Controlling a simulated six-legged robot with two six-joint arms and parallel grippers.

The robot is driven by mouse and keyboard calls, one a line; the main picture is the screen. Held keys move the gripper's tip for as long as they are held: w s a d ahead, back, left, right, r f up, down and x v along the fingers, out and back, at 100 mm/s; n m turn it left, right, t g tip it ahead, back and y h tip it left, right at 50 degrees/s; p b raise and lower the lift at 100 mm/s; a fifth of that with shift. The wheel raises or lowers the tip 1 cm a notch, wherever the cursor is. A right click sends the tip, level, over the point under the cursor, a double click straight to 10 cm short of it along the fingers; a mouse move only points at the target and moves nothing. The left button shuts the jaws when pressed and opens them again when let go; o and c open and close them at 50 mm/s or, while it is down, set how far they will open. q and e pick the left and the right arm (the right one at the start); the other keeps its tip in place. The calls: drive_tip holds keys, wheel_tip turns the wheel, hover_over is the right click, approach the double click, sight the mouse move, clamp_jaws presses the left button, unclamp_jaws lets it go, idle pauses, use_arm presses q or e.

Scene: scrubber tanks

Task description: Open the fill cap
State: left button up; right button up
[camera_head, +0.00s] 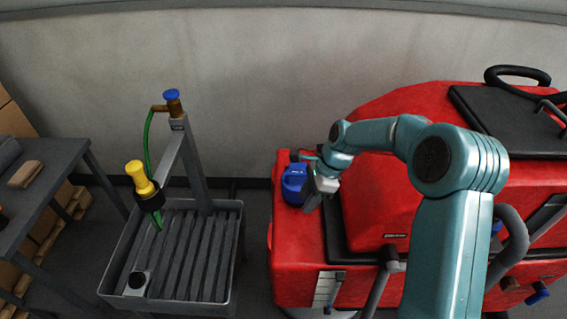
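The blue fill cap (293,184) sits on the left end of the red scrubber machine (285,249). My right arm reaches over the machine from the lower right, and my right gripper (308,190) is at the right side of the cap. The gripper overlaps the cap's right edge in this view. The finger spacing is too small and partly hidden, so I cannot tell whether it grips the cap. The cap looks seated on the machine. My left gripper is not in view.
A grey slatted sink (236,262) with a post, a blue-topped tap (172,102) and a yellow nozzle (140,178) on a green hose stands to the left. A grey table (40,190) is at the far left. A wall is behind. Floor shows between sink and machine.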

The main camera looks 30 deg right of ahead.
drive_tip(key=shift+a+r, duration=0.1)
drive_tip(key=shift+a, duration=0.05)
drive_tip(key=s+a+f+n, duration=1.8)
drive_tip(key=s+f+n, duration=0.2)
drive_tip(key=s, duration=0.1)
drive_tip(key=shift+a+f+g, duration=0.15)
drive_tip(key=shift+f+g, duration=0.1)
drive_tip(key=shift+g, duration=0.15)
drive_tip(key=shift+w, duration=0.1)
